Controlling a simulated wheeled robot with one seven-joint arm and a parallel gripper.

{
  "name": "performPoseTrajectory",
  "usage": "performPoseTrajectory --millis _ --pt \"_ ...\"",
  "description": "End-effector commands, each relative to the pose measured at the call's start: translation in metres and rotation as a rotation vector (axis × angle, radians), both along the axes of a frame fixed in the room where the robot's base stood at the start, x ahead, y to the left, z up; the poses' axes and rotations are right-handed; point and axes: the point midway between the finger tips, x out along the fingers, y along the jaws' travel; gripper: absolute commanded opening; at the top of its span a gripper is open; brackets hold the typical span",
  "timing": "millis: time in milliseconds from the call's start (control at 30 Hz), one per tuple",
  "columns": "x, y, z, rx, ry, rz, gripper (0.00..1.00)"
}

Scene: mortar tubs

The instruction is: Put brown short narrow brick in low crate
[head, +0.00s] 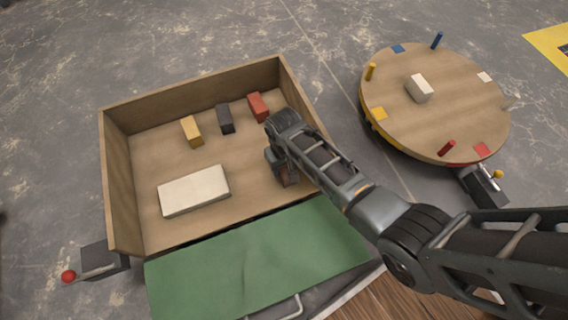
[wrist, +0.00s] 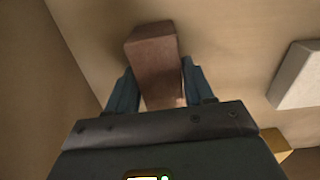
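The brown brick (wrist: 154,62) lies on the floor of a shallow wooden box (head: 119,190), near its right wall. In the head view, my gripper (head: 284,172) is down inside the box and mostly hides this brick. In the wrist view, my gripper (wrist: 160,80) has one finger on each side of the brick, with slim gaps beside it. The brick sits slightly askew to the fingers. I cannot tell whether this wooden box is the low crate; no other crate is clearly visible.
The box also holds a yellow brick (head: 192,132), a dark brick (head: 226,119), a red brick (head: 258,107) and a large cream block (head: 194,191). A green surface (head: 255,262) lies in front. A round wooden table (head: 440,115) with pegs and a white block (head: 419,88) stands right.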

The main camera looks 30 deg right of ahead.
Motion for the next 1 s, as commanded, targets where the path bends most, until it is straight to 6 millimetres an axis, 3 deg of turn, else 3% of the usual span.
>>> performPoseTrajectory --millis 300,567,1000 --pt "0.000 0.000 0.000 0.000 -0.001 0.000 0.81" --pt "0.000 0.000 0.003 0.000 0.000 0.000 0.81" --pt "0.000 0.000 0.066 0.000 -0.001 0.001 0.81"
